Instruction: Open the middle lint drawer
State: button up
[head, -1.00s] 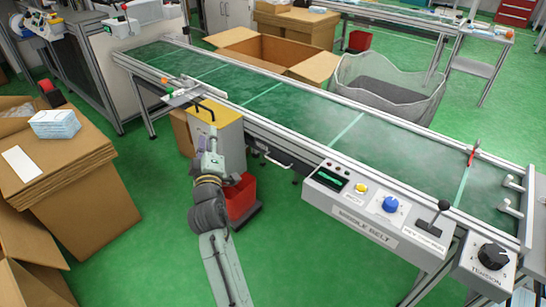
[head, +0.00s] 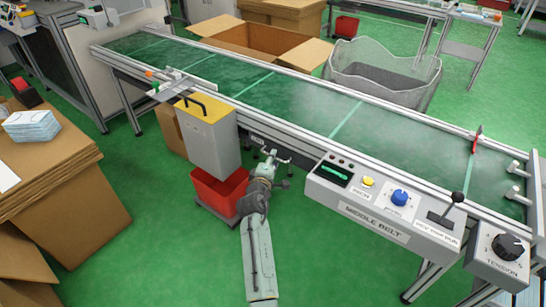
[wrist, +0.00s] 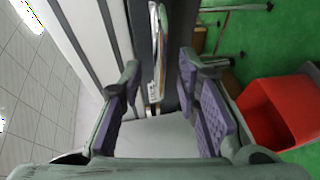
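The middle lint drawer is under the near rail of the belt; in the head view its front is mostly hidden behind my gripper (head: 275,156), and I cannot make out its handle there. In the wrist view my gripper (wrist: 160,78) is open, with purple pads on both fingers and a clear gap between them. A narrow pale metal bar (wrist: 162,48), which looks like the drawer's handle, shows ahead in that gap. The fingers are not closed on it. I cannot tell how far the tips are from it.
A grey box with a yellow top (head: 210,140) stands left of my gripper, above a red bin (head: 213,190). The bin also shows in the wrist view (wrist: 280,112). The "MIDDLE BELT" control panel (head: 385,205) juts out to the right. Cartons (head: 65,200) stand at the left.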

jog(key=shift+x, duration=1.25)
jog(key=shift+c, duration=0.5)
grip_shut()
jog(key=shift+a, duration=0.1)
